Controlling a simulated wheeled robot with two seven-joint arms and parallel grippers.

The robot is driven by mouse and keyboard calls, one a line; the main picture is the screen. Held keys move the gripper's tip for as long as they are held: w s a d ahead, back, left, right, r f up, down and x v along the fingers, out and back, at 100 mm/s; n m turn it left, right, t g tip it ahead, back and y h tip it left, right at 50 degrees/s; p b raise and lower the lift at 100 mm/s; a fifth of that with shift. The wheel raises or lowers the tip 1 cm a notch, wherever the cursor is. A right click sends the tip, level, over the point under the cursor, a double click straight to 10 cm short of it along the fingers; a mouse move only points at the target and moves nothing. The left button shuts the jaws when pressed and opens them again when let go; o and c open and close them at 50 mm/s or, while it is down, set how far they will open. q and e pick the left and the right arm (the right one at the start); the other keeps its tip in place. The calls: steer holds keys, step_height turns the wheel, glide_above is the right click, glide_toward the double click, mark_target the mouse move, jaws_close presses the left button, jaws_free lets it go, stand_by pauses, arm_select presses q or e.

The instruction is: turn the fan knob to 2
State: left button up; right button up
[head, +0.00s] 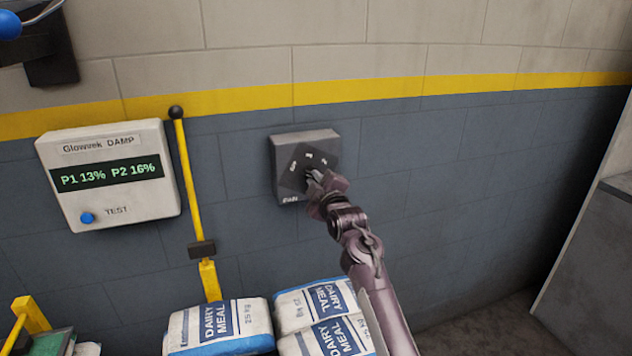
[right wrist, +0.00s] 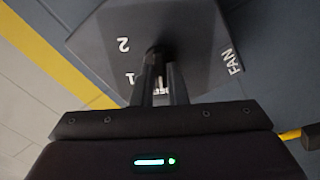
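The fan box (head: 290,150) is a grey box on the wall in the head view, with a dark plate carrying small labels. In the right wrist view the box face (right wrist: 195,45) shows 2, 1, the word FAN and a partly hidden label between my fingers. The dark fan knob (right wrist: 154,52) is at the tips of my right gripper (right wrist: 158,68). The two fingers are close together and look shut on the knob. In the head view my right gripper (head: 314,177) covers the knob. The knob's pointing direction is hidden. My left gripper is not in view.
Left of the fan box are a yellow lever (head: 188,180) with a black ball and a white damp meter (head: 110,185) with a blue test button. Dairy meal sacks (head: 225,322) lie below. The wall right of my arm is clear.

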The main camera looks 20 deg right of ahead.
jaws_close()
steer(key=shift+m, duration=0.3)
steer(key=m+p, duration=0.3)
steer(key=m, duration=2)
steer(key=shift+p, duration=0.3)
steer(key=shift+m, duration=0.3)
steer(key=o, duration=0.5)
jaws_free()
